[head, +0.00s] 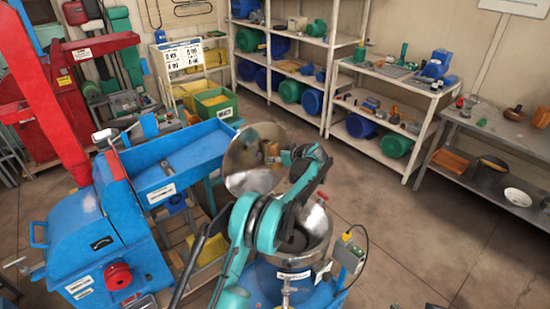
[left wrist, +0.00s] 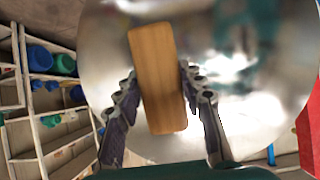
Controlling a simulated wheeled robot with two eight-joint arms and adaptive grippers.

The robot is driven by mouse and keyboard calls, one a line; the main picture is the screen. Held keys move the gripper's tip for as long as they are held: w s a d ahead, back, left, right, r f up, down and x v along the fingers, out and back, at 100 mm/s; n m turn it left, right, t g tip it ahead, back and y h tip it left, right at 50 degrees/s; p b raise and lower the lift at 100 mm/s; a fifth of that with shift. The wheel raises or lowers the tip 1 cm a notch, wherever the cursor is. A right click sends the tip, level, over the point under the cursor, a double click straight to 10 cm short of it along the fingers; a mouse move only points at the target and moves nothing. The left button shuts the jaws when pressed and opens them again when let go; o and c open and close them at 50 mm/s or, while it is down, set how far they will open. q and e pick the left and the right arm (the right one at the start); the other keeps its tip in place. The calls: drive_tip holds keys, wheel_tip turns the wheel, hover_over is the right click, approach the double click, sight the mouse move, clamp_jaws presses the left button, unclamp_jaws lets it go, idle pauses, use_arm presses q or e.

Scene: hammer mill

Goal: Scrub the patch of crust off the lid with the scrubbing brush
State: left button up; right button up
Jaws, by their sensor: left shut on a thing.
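The round polished metal lid (head: 243,153) stands raised and tilted behind the metal bowl (head: 318,222). In the left wrist view the lid (left wrist: 228,110) fills most of the background. My left gripper (head: 274,158) is in front of the lid's right part, shut on the scrubbing brush (head: 272,147). In the left wrist view the brush's plain wooden back (left wrist: 157,75) sits between the two fingers of the gripper (left wrist: 160,95). Its bristles are hidden, and I cannot tell whether they touch the lid. I make out no patch of crust. My right gripper is not in view.
A blue machine (head: 105,240) with a blue tray (head: 185,165) stands to the left. A small grey control box (head: 349,254) with a cable is beside the bowl. Shelves (head: 330,75) with blue and green containers line the back. The floor (head: 400,225) at right is clear.

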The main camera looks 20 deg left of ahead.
use_arm(q)
drive_tip(key=shift+s+a+b, duration=0.2)
drive_tip(key=shift+s+a, duration=0.7)
drive_tip(key=shift+s, duration=0.55)
drive_tip(key=shift+s+a+b, duration=0.2)
drive_tip(key=shift+s+a, duration=0.7)
drive_tip(key=shift+s, duration=0.6)
drive_tip(key=shift+s+a+b, duration=0.2)
drive_tip(key=shift+s+a, duration=0.7)
drive_tip(key=shift+s, duration=0.55)
drive_tip(key=shift+s+d, duration=0.1)
drive_tip(key=shift+s+d+r, duration=0.2)
drive_tip(key=shift+s+d, duration=0.25)
drive_tip(key=shift+d, duration=0.35)
drive_tip(key=shift+s+d+r, duration=0.15)
drive_tip(key=shift+s+d, duration=0.35)
drive_tip(key=shift+d, duration=0.35)
drive_tip(key=shift+s+d+r, duration=0.2)
drive_tip(key=shift+s+d, duration=0.25)
drive_tip(key=shift+d, duration=0.35)
drive_tip(key=shift+s+d+r+p, duration=0.15)
drive_tip(key=shift+s+d, duration=0.25)
drive_tip(key=shift+d, duration=0.25)
drive_tip(key=shift+s+d+r+p, duration=0.15)
drive_tip(key=shift+s+d, duration=0.2)
drive_tip(key=shift+d, duration=0.25)
drive_tip(key=shift+d+f, duration=0.1)
drive_tip(key=shift+f, duration=0.05)
